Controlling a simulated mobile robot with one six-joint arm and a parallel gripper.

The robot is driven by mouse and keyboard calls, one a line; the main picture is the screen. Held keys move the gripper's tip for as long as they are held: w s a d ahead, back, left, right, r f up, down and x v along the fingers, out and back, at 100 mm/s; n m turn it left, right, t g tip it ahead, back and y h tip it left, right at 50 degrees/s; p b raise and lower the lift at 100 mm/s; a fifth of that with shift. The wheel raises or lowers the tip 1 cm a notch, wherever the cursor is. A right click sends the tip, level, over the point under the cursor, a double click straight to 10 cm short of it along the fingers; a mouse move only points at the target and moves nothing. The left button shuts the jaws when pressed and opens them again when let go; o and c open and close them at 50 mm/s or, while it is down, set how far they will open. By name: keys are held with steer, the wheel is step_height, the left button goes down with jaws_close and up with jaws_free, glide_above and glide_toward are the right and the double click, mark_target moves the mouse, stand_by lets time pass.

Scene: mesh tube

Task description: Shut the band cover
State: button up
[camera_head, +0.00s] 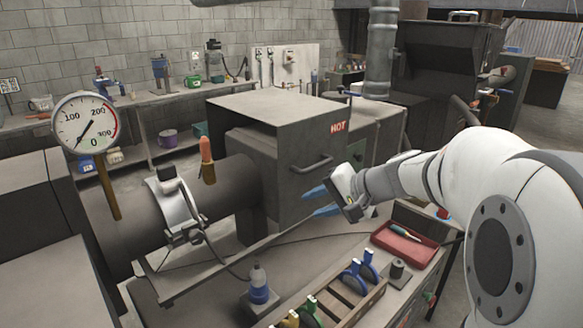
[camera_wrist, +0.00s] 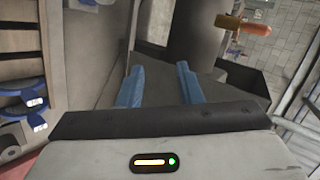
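A silver band (camera_head: 176,207) wraps the dark horizontal tube (camera_head: 222,186) on the left in the head view, with a dark block on its top and small fittings at its lower front. It looks like the band cover; I cannot tell how far open it stands. My gripper (camera_head: 319,202) is well to the right of the band, in front of the box marked HOT, with two blue fingers apart and nothing between them. The wrist view shows the open fingers (camera_wrist: 158,88) and the tube (camera_wrist: 197,38) beyond them; the band is not clearly visible there.
An orange-handled lever (camera_head: 207,158) stands up from the tube, and a dial gauge (camera_head: 85,122) rises at left. The HOT box (camera_head: 285,125) stands behind my gripper. A bottle (camera_head: 259,284), a tool rack (camera_head: 338,300) and a red tray (camera_head: 404,244) occupy the front bench.

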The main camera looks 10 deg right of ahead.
mark_target(324, 164)
steer(key=w+d+r+m+t+b, duration=0.15)
steer(key=w+d+m+t, duration=0.3)
steer(key=w+d, duration=0.6)
steer(key=shift+t+y, duration=0.3)
steer(key=shift+t, duration=0.25)
steer(key=x, duration=0.3)
steer(key=p+x, duration=0.1)
steer(key=x, duration=0.6)
steer(key=shift+s+a+r+p, duration=0.1)
steer(key=shift+r+p, duration=0.2)
steer(key=shift+p, duration=0.1)
jaws_close()
